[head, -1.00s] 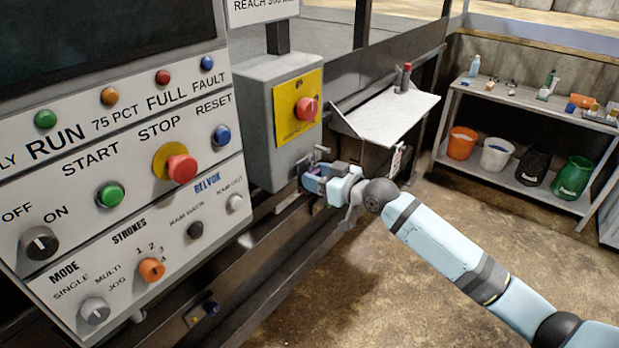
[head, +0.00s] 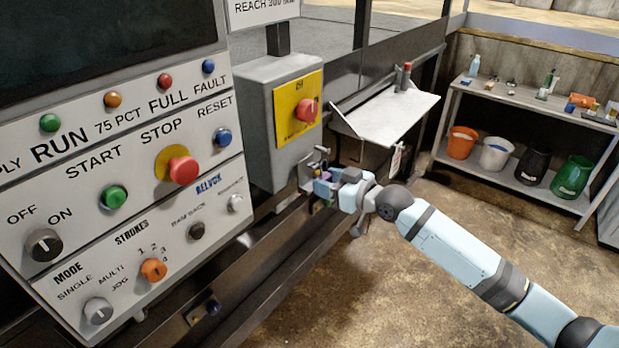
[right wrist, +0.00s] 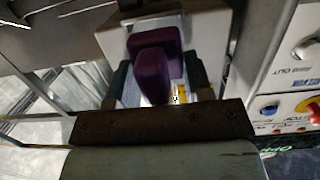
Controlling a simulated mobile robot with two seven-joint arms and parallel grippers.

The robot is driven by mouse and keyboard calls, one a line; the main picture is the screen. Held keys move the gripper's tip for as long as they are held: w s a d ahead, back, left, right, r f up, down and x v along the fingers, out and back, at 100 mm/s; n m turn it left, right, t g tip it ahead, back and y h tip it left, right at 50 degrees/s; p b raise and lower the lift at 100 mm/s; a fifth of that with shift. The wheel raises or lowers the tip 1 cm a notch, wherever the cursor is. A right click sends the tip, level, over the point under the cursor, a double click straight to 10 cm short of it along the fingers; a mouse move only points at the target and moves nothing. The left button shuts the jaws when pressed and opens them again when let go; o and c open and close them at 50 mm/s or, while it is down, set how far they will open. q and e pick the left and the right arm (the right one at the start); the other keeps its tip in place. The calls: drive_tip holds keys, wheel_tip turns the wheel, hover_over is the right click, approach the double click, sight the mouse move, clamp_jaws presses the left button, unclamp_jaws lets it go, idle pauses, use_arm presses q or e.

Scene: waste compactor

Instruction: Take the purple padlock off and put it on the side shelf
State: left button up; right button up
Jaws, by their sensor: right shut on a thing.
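The purple padlock (right wrist: 152,75) sits between the fingers of my right gripper (right wrist: 157,82) in the right wrist view. In the head view, my right gripper (head: 325,188) is shut on it just below the grey switch box (head: 257,130), beside a metal hasp (head: 313,162). Only a small purple patch shows there, and I cannot tell whether the shackle is clear of the hasp. The side shelf (head: 385,119) is a light grey plate right of the box, a little beyond the gripper. My left gripper is not in view.
A red-topped grey item (head: 404,77) stands at the side shelf's back. A white tag (head: 396,160) hangs below the shelf. A red knob (head: 306,109) on a yellow plate is above the gripper. A rack with buckets (head: 495,154) stands at the right; open floor lies between.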

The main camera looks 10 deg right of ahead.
drive_tip(key=shift+f+p+v, duration=0.1)
drive_tip(key=shift+p+v, duration=0.05)
drive_tip(key=shift+v, duration=0.7)
drive_tip(key=shift+f+p+v, duration=0.15)
drive_tip(key=shift+v, duration=0.65)
drive_tip(key=s+a+f+m+t+h, duration=0.1)
drive_tip(key=s+a+f+m+h, duration=0.1)
drive_tip(key=s+a, duration=0.3)
drive_tip(key=s+d+f+m+t+h, duration=0.2)
drive_tip(key=s+d+f+m+h, duration=0.2)
drive_tip(key=s+d+h, duration=0.3)
drive_tip(key=shift+s+d+f+m+h, duration=0.35)
drive_tip(key=shift+s+m, duration=0.35)
drive_tip(key=shift+s, duration=1.35)
